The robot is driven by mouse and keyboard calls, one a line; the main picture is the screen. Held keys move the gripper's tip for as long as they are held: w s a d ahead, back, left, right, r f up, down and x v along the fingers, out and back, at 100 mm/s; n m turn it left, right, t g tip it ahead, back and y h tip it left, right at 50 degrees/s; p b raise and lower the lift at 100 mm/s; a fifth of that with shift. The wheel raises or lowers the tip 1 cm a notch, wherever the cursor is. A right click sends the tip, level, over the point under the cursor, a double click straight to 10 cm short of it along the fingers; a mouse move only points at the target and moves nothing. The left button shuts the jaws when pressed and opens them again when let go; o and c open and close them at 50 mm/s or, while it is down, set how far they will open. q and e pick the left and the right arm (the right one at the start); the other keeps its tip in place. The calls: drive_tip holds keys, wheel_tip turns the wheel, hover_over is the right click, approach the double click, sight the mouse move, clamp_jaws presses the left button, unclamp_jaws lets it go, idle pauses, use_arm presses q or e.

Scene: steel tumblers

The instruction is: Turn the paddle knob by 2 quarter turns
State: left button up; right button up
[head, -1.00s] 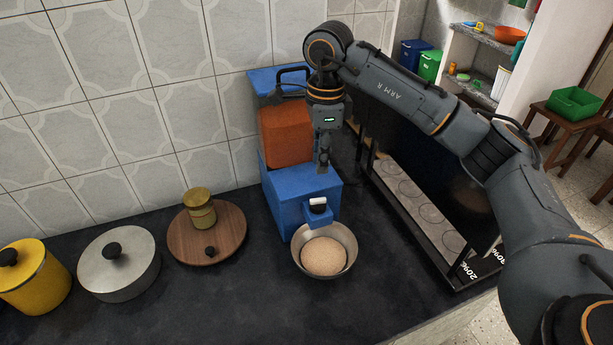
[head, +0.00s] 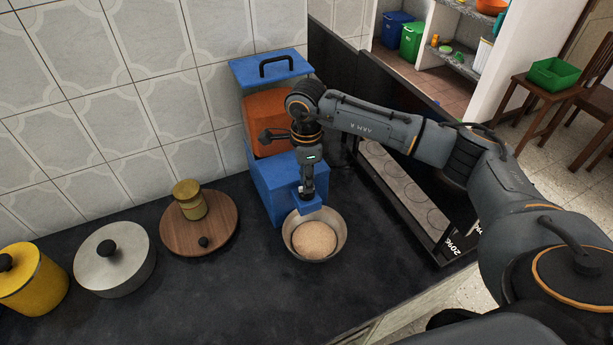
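The blue machine (head: 262,190) with an orange body (head: 266,112) stands against the tiled wall. The paddle knob, white on a dark base in the earlier head frame, sits on the small blue front block (head: 311,206); now it is mostly hidden behind my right gripper. My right gripper (head: 306,193) points down right at the knob's place, its fingertips at the block's top. Whether the fingers are closed on the knob is too small to tell. My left gripper is not in view.
A steel bowl (head: 337,250) with a pale heap (head: 314,239) stands under the front block. A round wooden lid (head: 222,223) with a brass jar (head: 189,199), a grey pot (head: 120,262) and a yellow pot (head: 32,287) stand left. A glass-fronted black unit (head: 428,216) stands close right.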

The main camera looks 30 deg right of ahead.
drive_tip(key=shift+f, duration=0.45)
drive_tip(key=shift+c, duration=0.2)
clamp_jaws()
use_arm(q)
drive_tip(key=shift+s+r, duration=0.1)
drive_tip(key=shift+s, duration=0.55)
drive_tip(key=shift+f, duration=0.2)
